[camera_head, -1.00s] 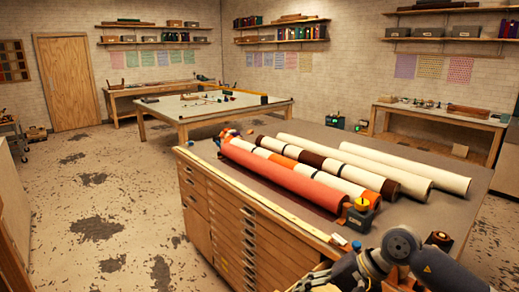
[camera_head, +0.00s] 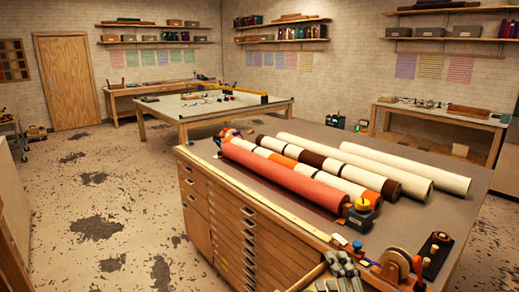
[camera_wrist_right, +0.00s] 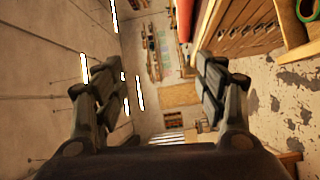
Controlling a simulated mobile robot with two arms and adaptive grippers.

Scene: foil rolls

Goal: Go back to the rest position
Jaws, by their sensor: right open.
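My right gripper (camera_head: 338,277) shows at the bottom edge of the head view, in front of the near corner of the drawer cabinet (camera_head: 236,215). In the right wrist view the two fingers of this gripper (camera_wrist_right: 158,88) stand wide apart with nothing between them. The wrist view looks across the room, with the ceiling on the left and the cabinet's drawers at upper right. Several foil rolls (camera_head: 285,176) in red, cream, orange and brown lie side by side on the cabinet top, apart from the gripper. My left gripper is not in view.
A dark block with a yellow top (camera_head: 362,213) stands by the near end of the rolls. A tape dispenser (camera_head: 397,265) and a dark wood-based tool (camera_head: 437,249) sit at the near right corner. A worktable (camera_head: 205,105) stands behind. The floor at left is open.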

